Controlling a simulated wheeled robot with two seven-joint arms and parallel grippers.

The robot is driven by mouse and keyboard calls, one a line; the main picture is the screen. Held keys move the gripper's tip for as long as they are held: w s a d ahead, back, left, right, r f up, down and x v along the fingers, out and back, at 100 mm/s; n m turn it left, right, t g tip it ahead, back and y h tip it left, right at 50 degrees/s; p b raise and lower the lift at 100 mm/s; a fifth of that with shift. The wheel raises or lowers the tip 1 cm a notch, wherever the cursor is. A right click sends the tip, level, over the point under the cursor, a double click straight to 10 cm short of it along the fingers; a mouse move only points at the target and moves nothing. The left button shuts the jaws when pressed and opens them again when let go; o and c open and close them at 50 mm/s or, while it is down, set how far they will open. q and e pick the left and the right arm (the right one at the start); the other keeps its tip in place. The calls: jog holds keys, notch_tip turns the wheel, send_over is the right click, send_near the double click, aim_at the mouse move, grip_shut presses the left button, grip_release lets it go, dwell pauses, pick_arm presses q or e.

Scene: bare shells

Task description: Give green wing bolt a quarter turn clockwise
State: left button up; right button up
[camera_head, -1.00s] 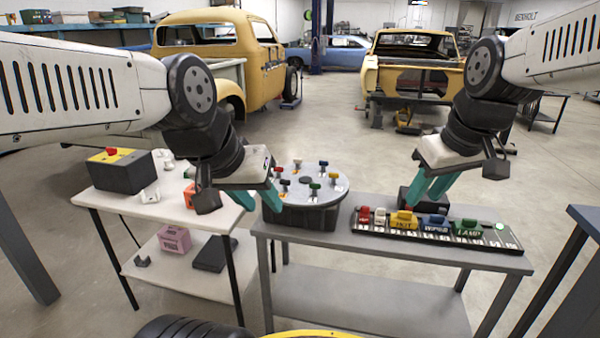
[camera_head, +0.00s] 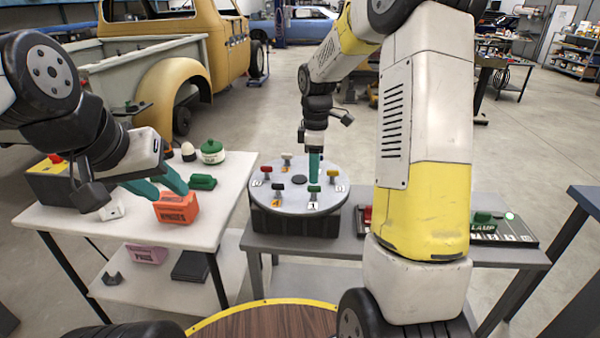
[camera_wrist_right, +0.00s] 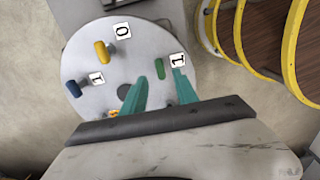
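The green wing bolt (camera_head: 313,192) stands near the front edge of a round grey disc (camera_head: 262,198), by a label reading 1. My right gripper (camera_head: 314,172) points down over the disc, close to this bolt. In the right wrist view, the gripper (camera_wrist_right: 160,77) is open, and the green bolt (camera_wrist_right: 160,68) shows between its two teal fingertips, with a gap on each side. I cannot tell how far the tips are above it.
A yellow bolt (camera_wrist_right: 101,52) and a blue bolt (camera_wrist_right: 74,88) stand on the disc; red and black ones show too. The white table (camera_head: 60,225) holds a green pot (camera_head: 212,152) and a green block (camera_head: 203,182). A button panel (camera_head: 515,232) is partly hidden by my right arm.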

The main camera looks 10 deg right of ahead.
aim_at(314, 186)
jog(key=shift+f, duration=2.15)
grip_shut()
